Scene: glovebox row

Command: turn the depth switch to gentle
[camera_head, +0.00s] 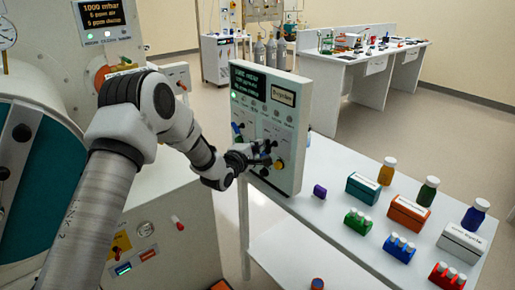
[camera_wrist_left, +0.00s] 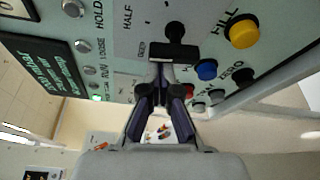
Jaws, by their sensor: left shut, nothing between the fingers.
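The control panel (camera_head: 293,127) is an upright pale box at the end of the white table. In the left wrist view its face (camera_wrist_left: 130,70) fills the top, turned sideways. A black switch (camera_wrist_left: 175,33) with a bar-shaped handle sits there near the printed word HALF; its other labels are too small to read surely, so its setting cannot be told. My left gripper (camera_head: 262,156) reaches the panel's front. In the left wrist view the gripper (camera_wrist_left: 161,85) is shut and empty, its tips just at the bar handle; whether they touch cannot be told. My right gripper is not in view.
A yellow FILL button (camera_wrist_left: 244,31) and a blue button (camera_wrist_left: 206,69) lie close beside the switch. Dark and red knobs are near. Bottles, coloured boxes and vial racks stand on the white table (camera_head: 330,170) to the right. A teal-fronted chamber (camera_head: 50,170) is at left.

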